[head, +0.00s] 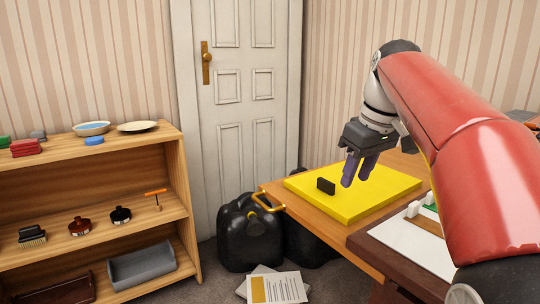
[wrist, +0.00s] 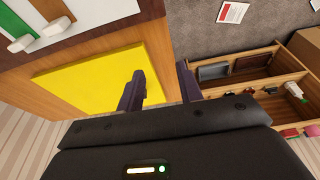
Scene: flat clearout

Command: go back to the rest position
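My gripper (head: 355,181) hangs from the red arm above the yellow board (head: 385,190), fingers pointing down. In the wrist view its two dark fingers (wrist: 160,72) stand apart with nothing between them. A small black block (head: 326,186) stands on the yellow board, to the left of my fingers in the head view. I cannot make out the block in the wrist view. The yellow board also shows there (wrist: 85,75), to the left of the fingers.
A wooden shelf (head: 100,181) at left holds plates, brushes, stamps and a grey tray (head: 141,267). Black bags (head: 250,235) stand by the white door (head: 243,90). Papers (head: 275,287) lie on the floor. A white board (head: 410,246) lies on the near dark table.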

